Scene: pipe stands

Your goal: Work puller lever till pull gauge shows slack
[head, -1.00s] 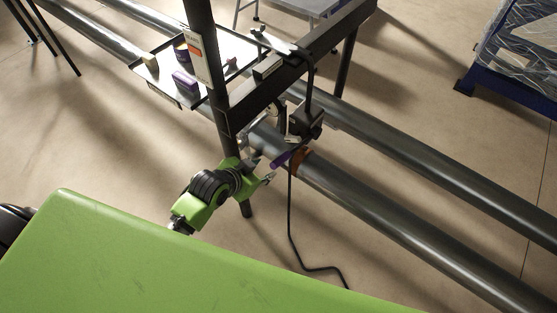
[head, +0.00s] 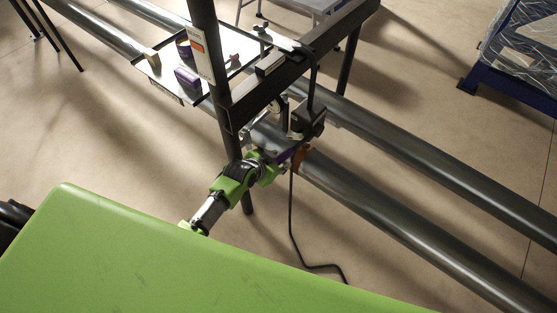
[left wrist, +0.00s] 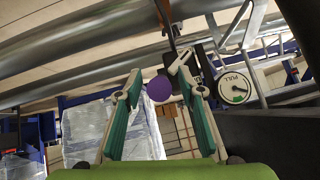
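The puller (head: 308,119) is a dark block hanging under the stand's cross beam, above the pipe. Its lever has a purple grip (head: 284,156), partly hidden by my left gripper (head: 279,160). In the left wrist view the end of the purple grip (left wrist: 159,88) shows as a round disc between the open fingers of my left gripper (left wrist: 158,76), with space on both sides. The pull gauge (left wrist: 235,88) is a round white dial marked PULL with a green patch; its needle reading is too small to tell. My right gripper is in neither view.
A dark stand post (head: 207,60) rises beside my left arm. A tray (head: 215,89) with small purple and yellow items hangs on the stand. A black cable (head: 291,215) hangs to the floor. Two long pipes (head: 400,215) run diagonally; the floor at lower right is clear.

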